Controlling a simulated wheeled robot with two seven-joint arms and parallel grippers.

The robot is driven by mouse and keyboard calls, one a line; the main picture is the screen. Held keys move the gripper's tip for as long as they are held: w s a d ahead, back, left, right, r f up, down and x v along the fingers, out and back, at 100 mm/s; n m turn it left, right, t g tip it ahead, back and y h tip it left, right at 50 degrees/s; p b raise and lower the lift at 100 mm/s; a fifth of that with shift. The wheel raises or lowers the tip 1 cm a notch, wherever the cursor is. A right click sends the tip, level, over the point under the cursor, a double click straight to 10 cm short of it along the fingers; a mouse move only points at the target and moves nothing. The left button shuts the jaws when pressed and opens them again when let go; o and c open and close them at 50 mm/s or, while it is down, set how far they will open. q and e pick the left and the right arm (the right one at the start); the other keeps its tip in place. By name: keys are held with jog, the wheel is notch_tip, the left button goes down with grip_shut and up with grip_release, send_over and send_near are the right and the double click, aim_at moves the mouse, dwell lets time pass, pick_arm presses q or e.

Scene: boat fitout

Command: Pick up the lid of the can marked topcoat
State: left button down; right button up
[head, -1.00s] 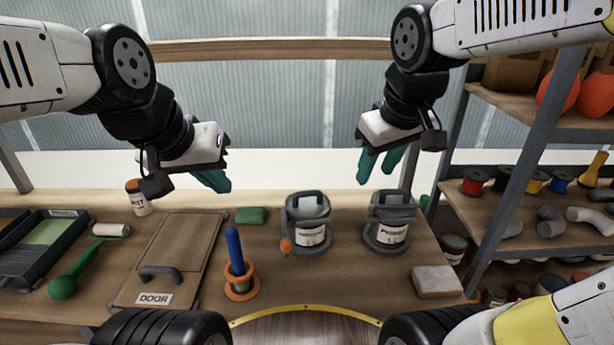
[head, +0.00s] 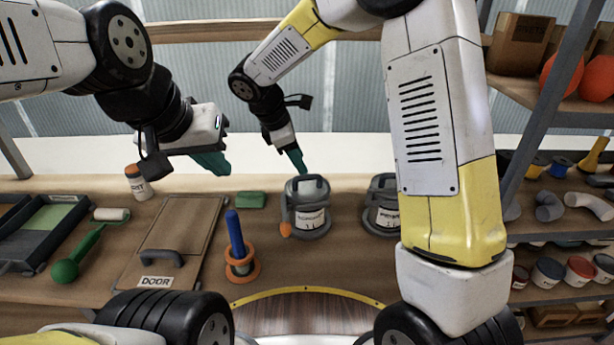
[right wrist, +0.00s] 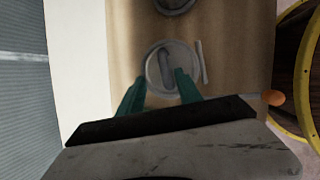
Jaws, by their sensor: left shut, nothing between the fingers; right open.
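The can marked topcoat (head: 312,222) stands on the bench in the head view, its label partly legible. Its grey lid (head: 318,187) is on it, with a raised bar handle. The right wrist view shows a round lid from above (right wrist: 155,72) with the handle (right wrist: 167,68) across it. My right gripper (head: 301,163) is open and empty, above and slightly behind the lid; in the wrist view its fingers (right wrist: 160,85) overlap the near part of the lid, apart from the handle. My left gripper (head: 218,163) is shut and empty, left of the can over the bench's back.
A second, similar can (head: 383,216) stands to the right, partly hidden by my right arm.

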aim_at(306, 176)
jog(key=x, duration=0.3)
jog(key=s+x, duration=0.1)
jog(key=x, duration=0.1)
jog(key=shift+w+d+f, duration=0.15)
jog(key=shift+f, duration=0.3)
grip_shut()
dwell(1.0)
